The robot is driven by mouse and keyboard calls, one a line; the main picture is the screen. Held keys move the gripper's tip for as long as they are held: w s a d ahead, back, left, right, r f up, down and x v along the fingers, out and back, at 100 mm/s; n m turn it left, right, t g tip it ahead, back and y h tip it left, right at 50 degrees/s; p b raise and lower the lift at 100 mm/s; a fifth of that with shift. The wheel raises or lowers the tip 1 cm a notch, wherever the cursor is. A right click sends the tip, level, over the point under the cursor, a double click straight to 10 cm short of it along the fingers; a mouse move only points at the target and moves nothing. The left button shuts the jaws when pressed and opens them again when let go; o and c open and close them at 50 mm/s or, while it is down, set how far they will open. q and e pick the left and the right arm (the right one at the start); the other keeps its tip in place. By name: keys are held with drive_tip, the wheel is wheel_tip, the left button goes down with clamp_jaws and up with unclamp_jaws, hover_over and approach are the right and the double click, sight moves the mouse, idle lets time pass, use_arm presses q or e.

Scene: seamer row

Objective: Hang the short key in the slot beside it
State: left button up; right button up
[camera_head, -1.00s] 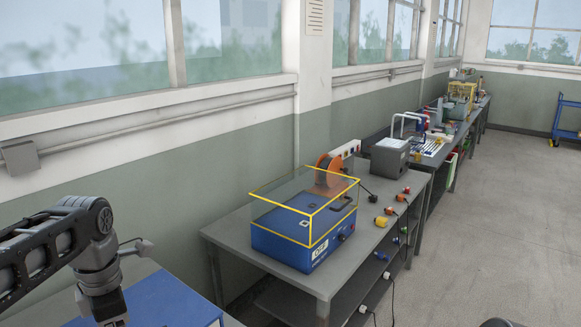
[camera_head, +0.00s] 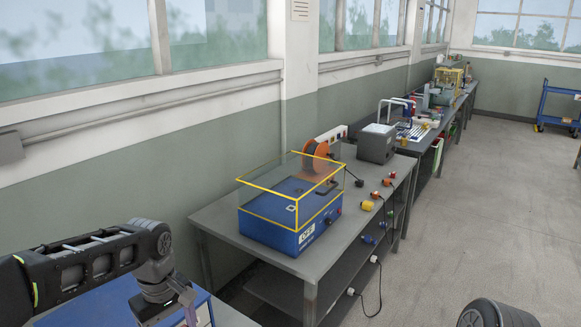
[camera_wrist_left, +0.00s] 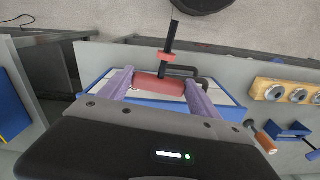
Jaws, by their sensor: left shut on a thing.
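My left gripper (camera_wrist_left: 159,84) is shut on the red handle of a key (camera_wrist_left: 160,85) in the left wrist view. The key's black shank (camera_wrist_left: 173,40) sticks out past the fingers and carries a red collar. In the head view my left gripper (camera_head: 188,308) is at the bottom left, cut by the frame edge, and the key cannot be made out there. No slot for it can be made out. My right gripper is not in view.
A blue-edged white box (camera_wrist_left: 225,100) with a black handle lies behind the key. A wooden block (camera_wrist_left: 285,92) with round metal pieces and an orange-handled tool (camera_wrist_left: 261,136) are at right. A blue machine with a yellow-framed guard (camera_head: 275,238) stands on the bench ahead.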

use_arm(q)
drive_tip(key=w+d+f+m, duration=0.3)
drive_tip(key=d+f+m, duration=0.1)
drive_tip(key=m, duration=0.5)
drive_tip(key=shift+w+d+f+m, duration=0.2)
drive_tip(key=shift+w+f+m, duration=0.15)
drive_tip(key=shift+f, duration=0.5)
wheel_tip(320, 180, down, 4)
drive_tip(key=b, duration=0.4)
